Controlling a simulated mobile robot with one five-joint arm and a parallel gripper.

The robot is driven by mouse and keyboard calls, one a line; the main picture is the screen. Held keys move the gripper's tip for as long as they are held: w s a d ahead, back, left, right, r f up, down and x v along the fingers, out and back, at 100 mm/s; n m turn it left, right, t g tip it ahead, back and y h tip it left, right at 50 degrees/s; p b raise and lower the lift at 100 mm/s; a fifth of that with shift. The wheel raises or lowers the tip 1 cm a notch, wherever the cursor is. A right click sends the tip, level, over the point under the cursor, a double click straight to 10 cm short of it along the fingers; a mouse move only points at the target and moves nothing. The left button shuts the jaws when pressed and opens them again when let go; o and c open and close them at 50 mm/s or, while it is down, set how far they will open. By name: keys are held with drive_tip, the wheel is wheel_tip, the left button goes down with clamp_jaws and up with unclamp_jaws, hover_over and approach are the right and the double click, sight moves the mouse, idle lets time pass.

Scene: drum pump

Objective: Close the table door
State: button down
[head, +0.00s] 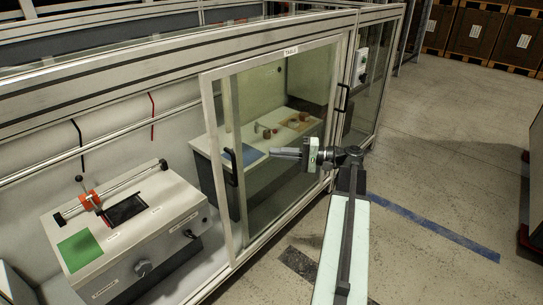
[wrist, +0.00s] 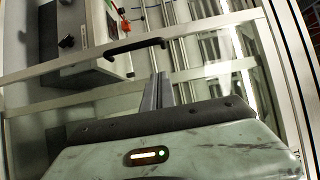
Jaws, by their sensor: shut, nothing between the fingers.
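The door labelled TABLE (head: 260,60) is a glass panel in a pale metal frame, in front of the white table (head: 203,148) in the head view. A dark upright handle (head: 232,166) is on its left frame post. In the wrist view a black handle (wrist: 135,46) crosses a pale frame bar (wrist: 205,29). My gripper (head: 273,153) is outside the glass, right of the left-post handle, fingers pointing left. Its fingers are together and empty. In the wrist view my gripper (wrist: 161,76) is just below the handle, seemingly apart from it.
Left of the door, the bay with a grey machine (head: 130,235) has no panel visible across it. Another black handle (head: 343,97) is at the door's right. Open floor (head: 440,180) with a blue stripe (head: 435,228) lies to the right. Crates (head: 480,32) stand at the back right.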

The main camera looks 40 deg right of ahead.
drive_tip(key=w+a, duration=0.4)
drive_tip(key=a, duration=0.5)
drive_tip(key=shift+w, duration=0.4)
drive_tip(key=shift+a+f, duration=0.1)
